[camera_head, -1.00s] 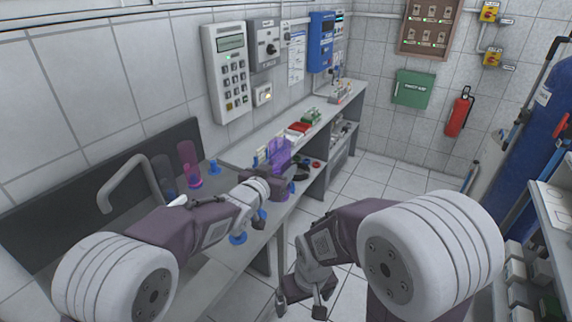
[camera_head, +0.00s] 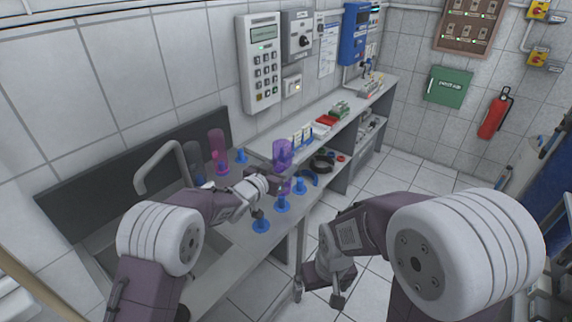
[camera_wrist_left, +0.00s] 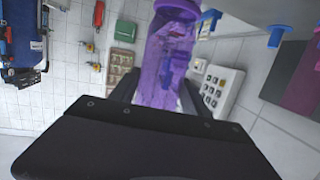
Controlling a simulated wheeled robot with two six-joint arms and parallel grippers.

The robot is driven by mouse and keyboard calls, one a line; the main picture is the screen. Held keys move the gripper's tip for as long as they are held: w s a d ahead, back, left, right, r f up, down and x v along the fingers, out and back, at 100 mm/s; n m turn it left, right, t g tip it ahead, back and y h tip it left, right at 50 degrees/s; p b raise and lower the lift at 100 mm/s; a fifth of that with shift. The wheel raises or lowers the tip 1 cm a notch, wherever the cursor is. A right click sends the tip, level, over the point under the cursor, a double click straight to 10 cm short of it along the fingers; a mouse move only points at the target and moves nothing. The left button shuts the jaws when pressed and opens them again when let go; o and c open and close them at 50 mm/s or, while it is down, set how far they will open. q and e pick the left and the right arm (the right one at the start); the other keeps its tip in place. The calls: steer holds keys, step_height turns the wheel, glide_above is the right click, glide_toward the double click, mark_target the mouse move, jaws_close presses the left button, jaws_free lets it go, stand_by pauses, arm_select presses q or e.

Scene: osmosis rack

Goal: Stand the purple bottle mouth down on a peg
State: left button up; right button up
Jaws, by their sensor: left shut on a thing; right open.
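The purple bottle (camera_head: 283,153) is held upright in my left gripper (camera_head: 280,182), over the front part of the bench. In the left wrist view the purple bottle (camera_wrist_left: 166,62) lies between the fingers of my left gripper (camera_wrist_left: 158,92), with its ringed end pointing away from the palm toward the bench side. Blue pegs stand on the bench: a near one (camera_head: 261,222), one below the bottle (camera_head: 282,203), one to its right (camera_head: 300,186) and a rear one (camera_head: 240,157). I cannot tell whether the bottle touches a peg. My right gripper (camera_head: 320,292) is open and empty, low over the floor.
A pink bottle (camera_head: 217,146) and a grey bottle (camera_head: 194,158) stand at the back of the bench, left of the rear peg. A curved tap (camera_head: 160,172) is further left. Floor is clear on the right.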

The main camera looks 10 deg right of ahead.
arm_select(q)
steer(key=shift+w+a+f, duration=0.15)
steer(key=shift+w+f, duration=0.05)
steer(key=shift+f, duration=0.15)
steer(key=shift+f, duration=0.2)
stand_by(0.4)
steer(key=shift+f+b, duration=0.25)
steer(key=shift+b, duration=0.15)
steer(key=shift+f, duration=0.1)
steer(key=shift+f+b, duration=0.75)
steer(key=shift+f, duration=0.05)
steer(key=shift+f, duration=0.1)
steer(key=shift+f+b, duration=0.8)
steer(key=shift+f, duration=0.1)
steer(key=shift+f+b, duration=0.5)
steer(key=shift+f, duration=0.15)
